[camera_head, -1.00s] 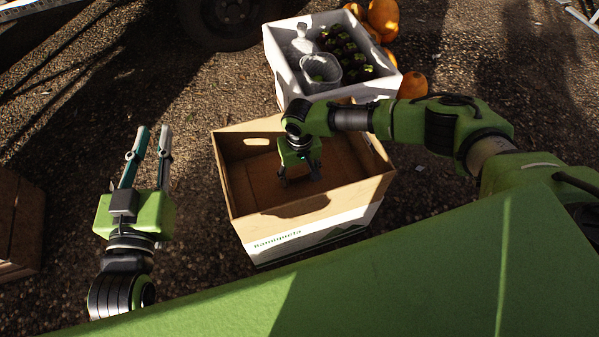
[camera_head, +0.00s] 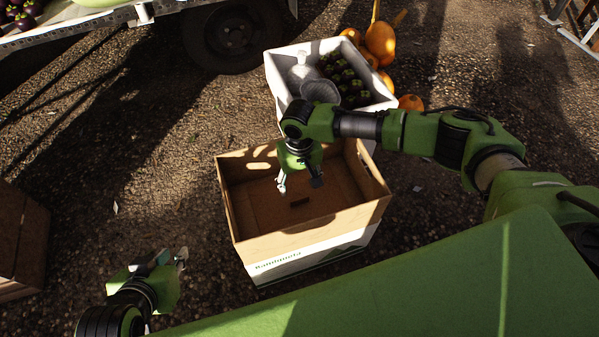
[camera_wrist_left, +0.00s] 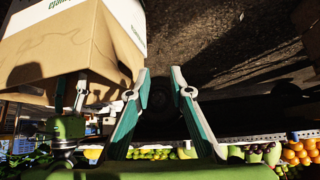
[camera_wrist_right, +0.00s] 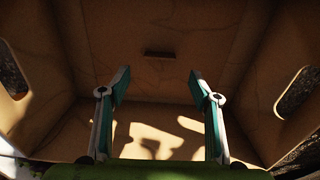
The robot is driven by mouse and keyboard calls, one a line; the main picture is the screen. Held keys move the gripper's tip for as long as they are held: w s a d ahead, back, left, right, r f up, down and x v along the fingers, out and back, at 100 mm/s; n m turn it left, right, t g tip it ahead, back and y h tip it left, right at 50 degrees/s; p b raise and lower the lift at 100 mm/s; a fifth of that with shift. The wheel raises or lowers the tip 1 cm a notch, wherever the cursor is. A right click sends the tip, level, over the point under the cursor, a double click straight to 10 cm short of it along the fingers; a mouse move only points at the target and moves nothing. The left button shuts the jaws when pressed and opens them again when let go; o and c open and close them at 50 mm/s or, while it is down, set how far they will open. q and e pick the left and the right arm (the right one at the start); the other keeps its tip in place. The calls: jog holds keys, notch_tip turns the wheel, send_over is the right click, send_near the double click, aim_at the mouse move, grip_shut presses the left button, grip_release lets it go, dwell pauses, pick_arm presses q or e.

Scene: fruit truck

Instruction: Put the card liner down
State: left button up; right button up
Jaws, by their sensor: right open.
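A brown cardboard box (camera_head: 232,205) with a white printed front stands open on the ground. The card liner (camera_head: 270,207) appears as a flat brown sheet with a small dark slot, low inside the box; in the right wrist view its surface (camera_wrist_right: 160,78) spreads beyond the fingers. I cannot tell whether it lies fully flat. My right gripper (camera_head: 299,183) is open and empty, pointing down inside the box above the sheet. My left gripper (camera_head: 183,256) is outside the box, at its lower left; its fingers (camera_wrist_left: 160,74) are apart and empty.
A wooden crate (camera_head: 22,235) is at the left edge. Gravel between it and the box is clear.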

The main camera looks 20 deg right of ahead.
pick_arm(q)
jog(key=s+a+f+g+p, duration=0.1)
jog(key=s+a+f+g, duration=0.1)
jog(key=s, duration=0.5)
jog(key=shift+s+a+f+g+y, duration=0.25)
jog(key=shift+f+g+y, duration=0.2)
jog(key=shift+g, duration=0.45)
pick_arm(e)
notch_tip(320, 180, up, 4)
jog(key=shift+f, duration=0.2)
pick_arm(q)
jog(key=shift+s+d, duration=0.1)
jog(key=shift+d, duration=0.05)
pick_arm(e)
jog(key=shift+d, duration=0.1)
